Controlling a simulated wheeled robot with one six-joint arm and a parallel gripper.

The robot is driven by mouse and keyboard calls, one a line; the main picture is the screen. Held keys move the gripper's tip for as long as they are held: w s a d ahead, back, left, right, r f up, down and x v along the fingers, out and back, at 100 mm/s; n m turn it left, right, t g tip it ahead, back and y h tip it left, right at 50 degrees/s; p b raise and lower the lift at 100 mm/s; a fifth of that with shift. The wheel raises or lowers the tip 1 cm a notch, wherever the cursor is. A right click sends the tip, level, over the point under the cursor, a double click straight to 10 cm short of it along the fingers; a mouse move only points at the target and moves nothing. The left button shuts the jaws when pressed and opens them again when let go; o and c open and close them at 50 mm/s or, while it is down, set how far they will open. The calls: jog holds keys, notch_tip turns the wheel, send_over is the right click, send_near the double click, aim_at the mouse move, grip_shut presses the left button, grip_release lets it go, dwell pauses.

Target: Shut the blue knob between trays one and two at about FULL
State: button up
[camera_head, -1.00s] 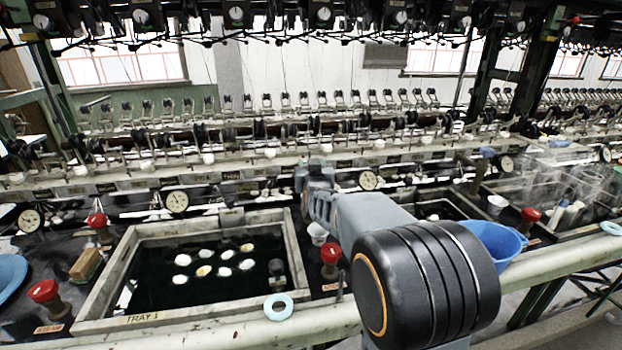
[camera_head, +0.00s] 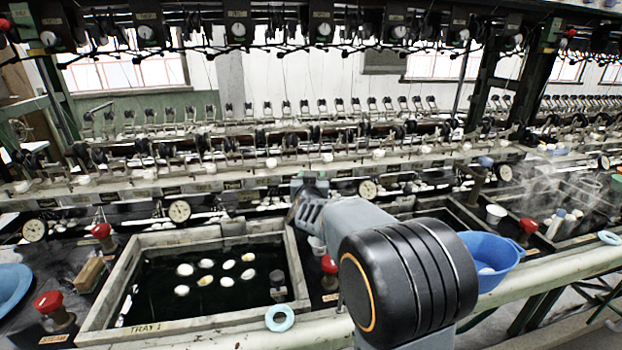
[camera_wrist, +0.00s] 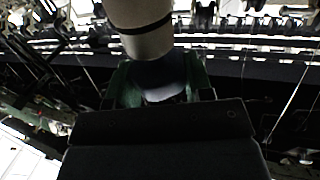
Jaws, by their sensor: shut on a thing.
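In the wrist view my gripper (camera_wrist: 158,88) has its green fingers on both sides of a dark blue rounded knob (camera_wrist: 160,75). It is shut on this knob. A pale beige cylinder with a dark band (camera_wrist: 142,28) stands right against the knob; I cannot tell what it is. In the head view my arm reaches over the gap right of tray one (camera_head: 160,328), and it hides the blue knob and my fingers. Tray two (camera_head: 448,212) lies partly behind the arm. The knob's setting and any FULL mark cannot be read.
A red knob (camera_head: 329,265) stands close left of my arm. White cocoons (camera_head: 206,264) float in tray one. A blue basin (camera_head: 488,258) sits right of my arm. A pale blue ring (camera_head: 279,317) lies on the front rail. Dial gauges (camera_head: 179,211) line the back.

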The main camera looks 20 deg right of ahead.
jog(key=o, duration=0.9)
jog(key=shift+s, duration=0.15)
jog(key=v, duration=1.3)
jog(key=shift+s+a+p, duration=0.2)
jog(key=shift+p, duration=0.2)
